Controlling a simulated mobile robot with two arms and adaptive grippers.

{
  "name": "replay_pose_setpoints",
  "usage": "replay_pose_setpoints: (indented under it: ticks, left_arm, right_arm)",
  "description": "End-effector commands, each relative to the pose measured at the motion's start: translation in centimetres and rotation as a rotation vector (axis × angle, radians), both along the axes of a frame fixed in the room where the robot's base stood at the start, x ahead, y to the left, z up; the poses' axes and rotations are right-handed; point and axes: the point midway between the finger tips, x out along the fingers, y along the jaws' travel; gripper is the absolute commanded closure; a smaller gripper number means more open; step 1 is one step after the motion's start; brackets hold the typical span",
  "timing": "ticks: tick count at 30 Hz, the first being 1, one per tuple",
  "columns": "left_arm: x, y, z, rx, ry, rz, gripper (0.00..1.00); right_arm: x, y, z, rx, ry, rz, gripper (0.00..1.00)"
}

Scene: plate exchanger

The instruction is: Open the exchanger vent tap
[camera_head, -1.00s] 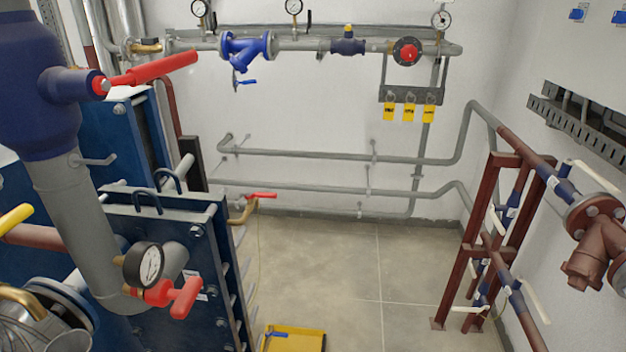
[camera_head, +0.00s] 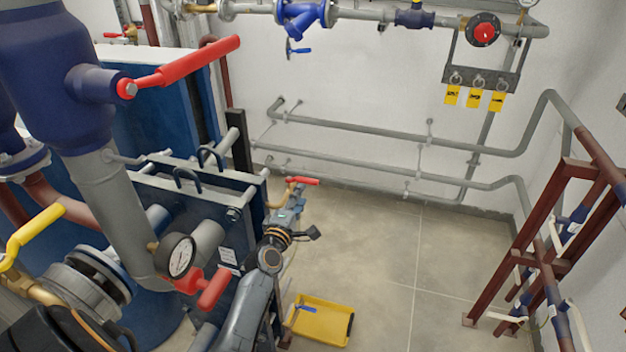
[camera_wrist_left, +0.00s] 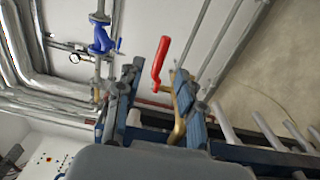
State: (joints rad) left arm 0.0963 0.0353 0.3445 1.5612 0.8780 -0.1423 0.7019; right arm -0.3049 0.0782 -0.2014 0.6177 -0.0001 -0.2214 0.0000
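The vent tap (camera_head: 303,181) has a red lever on a brass pipe at the far end of the blue plate exchanger (camera_head: 165,215). In the left wrist view its red lever (camera_wrist_left: 160,60) stands ahead of the fingers, and the brass pipe (camera_wrist_left: 181,120) runs close by the right finger. My left gripper (camera_head: 298,195) reaches up to the tap from below in the head view and hides part of its pipe. In the left wrist view its fingers (camera_wrist_left: 155,85) are apart, with the lever in line with the gap. I cannot tell whether they touch it. My right gripper is not in view.
A pressure gauge (camera_head: 178,256) and a larger red handle (camera_head: 205,287) stand left of my left arm. A yellow tray (camera_head: 322,322) lies on the floor. Grey pipes (camera_head: 380,138) run along the back wall. The floor right of the tray is clear.

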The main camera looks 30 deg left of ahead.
Motion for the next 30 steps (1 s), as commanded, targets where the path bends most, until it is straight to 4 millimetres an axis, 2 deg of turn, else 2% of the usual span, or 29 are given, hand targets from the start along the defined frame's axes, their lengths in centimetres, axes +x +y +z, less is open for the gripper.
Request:
replay_pose_setpoints:
  ticks: [1, 6, 12, 17, 25, 30]
  left_arm:
    - [1.2, 0.3, 0.1, 0.002, -0.001, -0.001, 0.62]
    - [4.5, 1.1, 0.0, 0.004, 0.001, -0.001, 0.62]
    - [7.0, 1.6, -0.1, 0.003, 0.002, -0.002, 0.62]
    - [7.8, 1.9, -0.1, 0.003, 0.002, -0.001, 0.62]
    - [7.8, 1.9, 0.0, 0.003, 0.002, -0.001, 0.62]
    - [7.8, 1.8, -0.1, 0.002, 0.003, -0.001, 0.97]
  right_arm:
    - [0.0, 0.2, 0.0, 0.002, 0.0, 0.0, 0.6]
    - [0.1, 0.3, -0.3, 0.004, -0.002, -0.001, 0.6]
    - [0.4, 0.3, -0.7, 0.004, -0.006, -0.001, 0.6]
    - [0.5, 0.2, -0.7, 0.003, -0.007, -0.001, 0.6]
    - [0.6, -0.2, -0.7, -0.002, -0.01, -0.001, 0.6]
    - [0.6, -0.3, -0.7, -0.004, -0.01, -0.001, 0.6]
